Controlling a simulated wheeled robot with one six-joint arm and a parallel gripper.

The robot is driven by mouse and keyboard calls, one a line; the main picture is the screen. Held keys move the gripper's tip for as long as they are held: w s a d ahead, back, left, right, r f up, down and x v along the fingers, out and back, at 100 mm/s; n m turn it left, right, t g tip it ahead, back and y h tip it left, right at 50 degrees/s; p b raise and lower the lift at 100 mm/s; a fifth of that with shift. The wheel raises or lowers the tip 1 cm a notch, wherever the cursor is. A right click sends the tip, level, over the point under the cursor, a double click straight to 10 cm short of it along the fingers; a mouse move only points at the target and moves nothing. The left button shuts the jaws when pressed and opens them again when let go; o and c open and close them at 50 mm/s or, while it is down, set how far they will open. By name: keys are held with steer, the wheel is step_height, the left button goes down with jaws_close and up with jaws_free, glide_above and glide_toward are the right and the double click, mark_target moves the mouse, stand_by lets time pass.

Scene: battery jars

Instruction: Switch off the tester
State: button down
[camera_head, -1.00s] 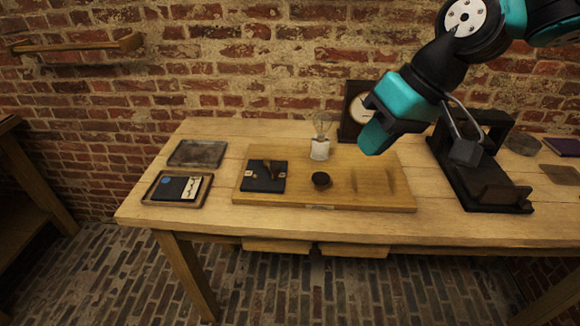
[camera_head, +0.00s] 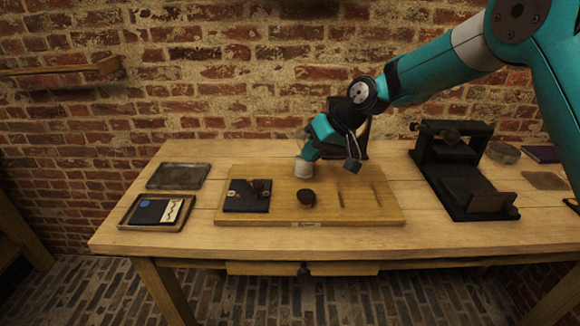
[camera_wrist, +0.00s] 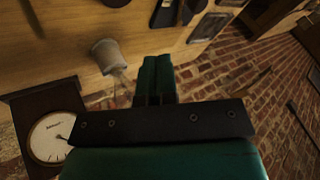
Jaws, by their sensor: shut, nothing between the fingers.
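The tester is a flat wooden board (camera_head: 365,213) on the table. A black switch block (camera_head: 246,197) with a small lever sits at its left; the lever's exact position is too small to tell. A dark round knob (camera_head: 306,197) sits at the middle front. A lamp with a white base (camera_head: 303,170) stands at the back, its glass largely hidden by my gripper in the head view. The lamp base also shows in the wrist view (camera_wrist: 107,54). My gripper (camera_head: 309,153) is shut and empty, right beside the lamp's glass and above the board; contact cannot be told.
A clock (camera_wrist: 52,135) stands behind my gripper. A black stand (camera_head: 475,194) is at the right. The board's right part is bare except for two slots.

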mark_target(254, 184)
steer(key=p+x, duration=0.1)
steer(key=x, duration=0.7)
steer(key=shift+a+f, duration=0.15)
steer(key=shift+a, duration=0.05)
steer(key=a, duration=0.2)
steer(key=s+a+p, duration=0.1)
steer(key=shift+a+f, duration=0.15)
steer(key=shift+f, duration=0.15)
steer(key=shift+s+a+f, duration=0.1)
steer(key=shift+a+f, duration=0.05)
steer(key=shift+a, duration=0.3)
